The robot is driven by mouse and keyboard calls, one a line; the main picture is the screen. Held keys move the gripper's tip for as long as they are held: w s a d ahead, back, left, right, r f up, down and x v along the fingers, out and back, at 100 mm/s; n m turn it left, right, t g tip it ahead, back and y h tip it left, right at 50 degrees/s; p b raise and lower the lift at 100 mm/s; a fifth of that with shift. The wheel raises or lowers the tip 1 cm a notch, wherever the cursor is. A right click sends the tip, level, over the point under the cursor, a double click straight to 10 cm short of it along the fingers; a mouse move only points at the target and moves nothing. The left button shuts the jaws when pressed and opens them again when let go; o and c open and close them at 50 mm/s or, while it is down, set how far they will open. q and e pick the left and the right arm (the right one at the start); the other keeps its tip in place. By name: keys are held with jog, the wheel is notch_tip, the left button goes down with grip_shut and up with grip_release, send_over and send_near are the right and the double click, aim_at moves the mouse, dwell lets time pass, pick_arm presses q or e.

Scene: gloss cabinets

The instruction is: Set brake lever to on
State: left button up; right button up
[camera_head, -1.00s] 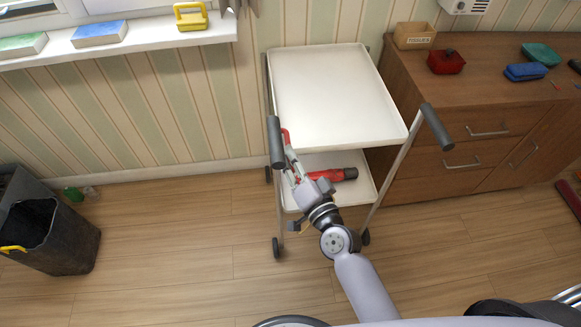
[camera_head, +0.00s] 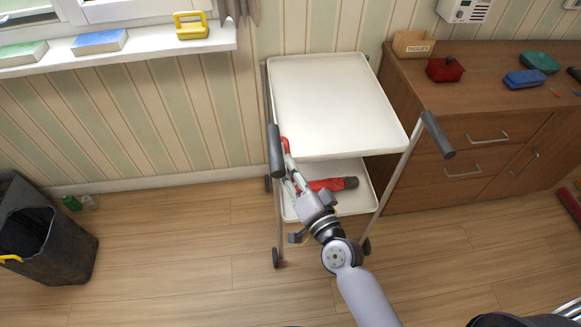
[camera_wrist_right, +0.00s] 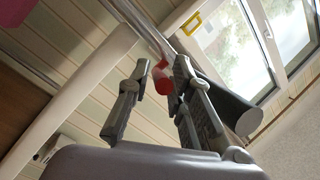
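A white two-tier cart (camera_head: 335,105) stands by the wall with two dark grey handles at its front. The red brake lever (camera_head: 286,146) sits beside the left handle (camera_head: 276,151), at the cart's left post. My right gripper (camera_head: 294,178) is just below the lever, pointing up at it. In the right wrist view the red lever (camera_wrist_right: 163,80) shows between the two fingertips of the gripper (camera_wrist_right: 160,80), which are apart. I cannot tell if either finger touches it. The lever's marking cannot be read. My left gripper is not in view.
A red and black tool (camera_head: 333,184) lies on the cart's lower shelf. A wooden cabinet (camera_head: 470,125) stands close on the right. A dark bin (camera_head: 48,245) is at the far left. A windowsill (camera_head: 150,40) runs along the upper left.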

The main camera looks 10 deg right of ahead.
jog(key=v, duration=1.1)
jog(key=shift+s, duration=0.25)
jog(key=shift+c, duration=0.2)
